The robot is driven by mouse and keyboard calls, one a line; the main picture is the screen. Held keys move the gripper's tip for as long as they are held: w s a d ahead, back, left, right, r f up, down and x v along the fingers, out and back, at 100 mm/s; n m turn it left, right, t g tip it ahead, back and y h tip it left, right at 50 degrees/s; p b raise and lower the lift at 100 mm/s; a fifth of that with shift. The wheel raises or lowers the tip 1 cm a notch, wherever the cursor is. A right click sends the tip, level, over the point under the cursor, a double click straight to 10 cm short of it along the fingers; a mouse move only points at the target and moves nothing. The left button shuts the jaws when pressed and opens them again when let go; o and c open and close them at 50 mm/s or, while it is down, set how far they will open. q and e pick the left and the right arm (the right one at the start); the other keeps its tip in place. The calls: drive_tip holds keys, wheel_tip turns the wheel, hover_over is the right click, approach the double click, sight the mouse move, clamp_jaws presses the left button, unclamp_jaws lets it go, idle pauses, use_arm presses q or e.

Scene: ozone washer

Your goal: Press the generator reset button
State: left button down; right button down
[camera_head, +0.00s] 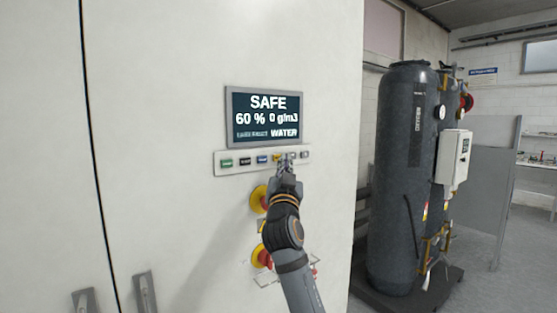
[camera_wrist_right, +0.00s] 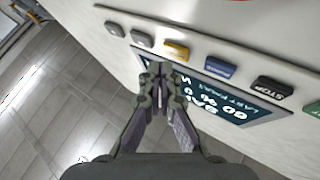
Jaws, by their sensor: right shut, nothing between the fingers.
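A strip of buttons (camera_head: 236,170) runs below the display on the white cabinet. From the left it has a green button (camera_head: 226,162), a black one (camera_head: 245,160), a blue one (camera_head: 262,159) and a yellow one (camera_head: 276,157), with grey ones at the right end. In the right wrist view the yellow button (camera_wrist_right: 176,50), blue button (camera_wrist_right: 219,66) and black STOP button (camera_wrist_right: 272,87) show upside down. I cannot read which is reset. My right gripper (camera_head: 285,162) is shut and empty, its tips (camera_wrist_right: 158,68) beside the yellow button; contact is unclear. My left gripper is not in view.
The display (camera_head: 264,116) reads SAFE, 60 % and 0 g/m3. Door handles (camera_head: 145,293) are at lower left. A dark tank (camera_head: 403,180) stands to the right.

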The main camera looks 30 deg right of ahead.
drive_tip(key=shift+s, duration=0.1)
drive_tip(key=shift+s+d+b, duration=0.2)
drive_tip(key=shift+s+b, duration=0.25)
drive_tip(key=shift+s, duration=1.95)
